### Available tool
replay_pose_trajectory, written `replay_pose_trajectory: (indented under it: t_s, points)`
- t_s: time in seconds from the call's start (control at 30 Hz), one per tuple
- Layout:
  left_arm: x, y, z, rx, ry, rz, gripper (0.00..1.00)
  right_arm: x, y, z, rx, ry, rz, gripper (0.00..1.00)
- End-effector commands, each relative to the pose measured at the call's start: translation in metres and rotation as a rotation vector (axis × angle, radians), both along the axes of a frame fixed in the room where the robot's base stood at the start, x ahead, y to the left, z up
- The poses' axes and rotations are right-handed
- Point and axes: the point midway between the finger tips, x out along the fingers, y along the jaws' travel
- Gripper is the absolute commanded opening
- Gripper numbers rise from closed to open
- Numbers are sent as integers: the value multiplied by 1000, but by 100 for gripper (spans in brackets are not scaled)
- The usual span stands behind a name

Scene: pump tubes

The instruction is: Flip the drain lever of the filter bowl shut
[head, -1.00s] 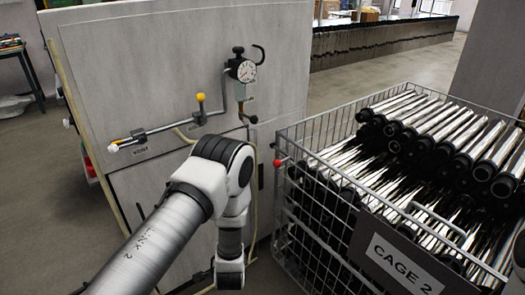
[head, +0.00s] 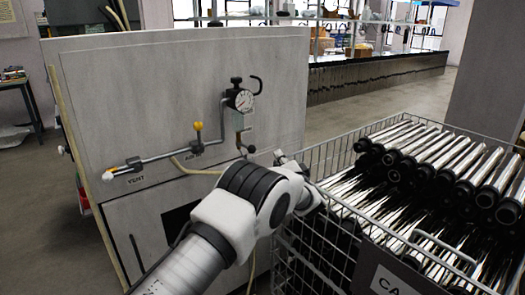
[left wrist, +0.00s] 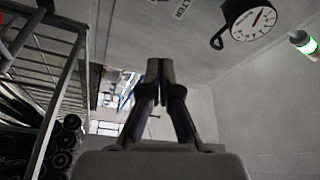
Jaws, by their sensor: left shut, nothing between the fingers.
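The filter bowl (head: 238,121) is a small grey cup below the round gauge (head: 240,100) on the grey panel. Its drain lever (head: 246,149) has a black ball end and sticks out low, to the right of the bowl's bottom. My left gripper (head: 281,157) is to the right of the lever and apart from it, by the cage's edge. In the left wrist view its fingers (left wrist: 160,82) are shut and empty. That view also shows the gauge (left wrist: 252,18) and a dark rounded handle beside it; I cannot tell which part this is. My right gripper is out of view.
The wire cage (head: 345,150) full of shiny rods stands close on the right. Open floor lies behind the cage.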

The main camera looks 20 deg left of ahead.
Motion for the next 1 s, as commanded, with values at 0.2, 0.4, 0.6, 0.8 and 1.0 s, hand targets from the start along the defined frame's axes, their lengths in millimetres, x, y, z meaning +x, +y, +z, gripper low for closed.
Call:
replay_pose_trajectory:
  t_s: [0.2, 0.4, 0.6, 0.8, 1.0]
  points:
    - [17, 16, 3, -3, -2, 1, 0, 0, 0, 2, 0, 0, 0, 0]
    - [47, 41, 6, -4, -2, 1, 0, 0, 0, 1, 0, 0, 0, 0]
    - [64, 56, 4, -3, -1, 5, 0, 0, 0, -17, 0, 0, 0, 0]
    - [72, 64, 7, -2, 0, 3, 0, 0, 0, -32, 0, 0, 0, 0]
    - [70, 69, 12, 1, 5, 5, 0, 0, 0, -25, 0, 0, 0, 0]
